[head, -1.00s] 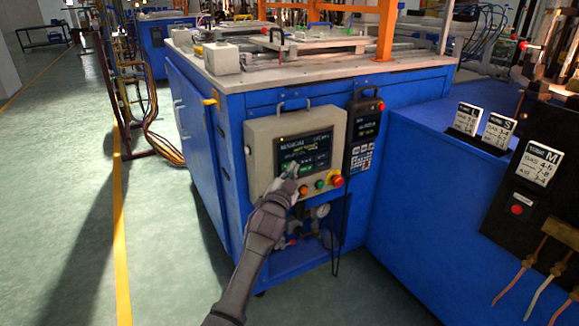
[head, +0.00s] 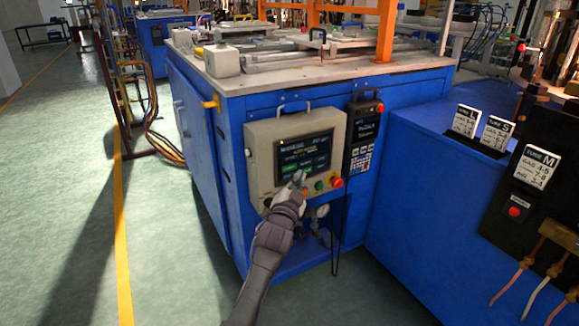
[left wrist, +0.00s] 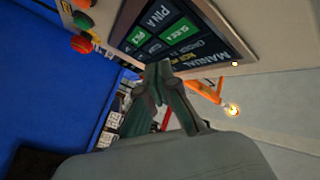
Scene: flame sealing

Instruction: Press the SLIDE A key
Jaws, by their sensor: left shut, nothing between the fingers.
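The control panel's dark touch screen (head: 304,147) faces me on the blue machine. In the left wrist view the screen (left wrist: 190,45) is tilted and shows a MANUAL heading. A green key (left wrist: 181,31) there looks like SLIDE A, though its lettering is blurred; a second green key (left wrist: 137,38) and a PIN A key (left wrist: 157,17) are near it. My left gripper (head: 299,178) is shut and empty at the screen's lower edge, hiding part of it. Its fingertips also show in the left wrist view (left wrist: 160,68); I cannot tell whether they touch. My right gripper is not in view.
A red button (head: 336,182) and smaller buttons sit below the screen. A handheld keypad unit (head: 361,140) hangs to the right. A fixture with a handle (head: 318,40) lies on the machine top. Open floor (head: 165,250) is at left.

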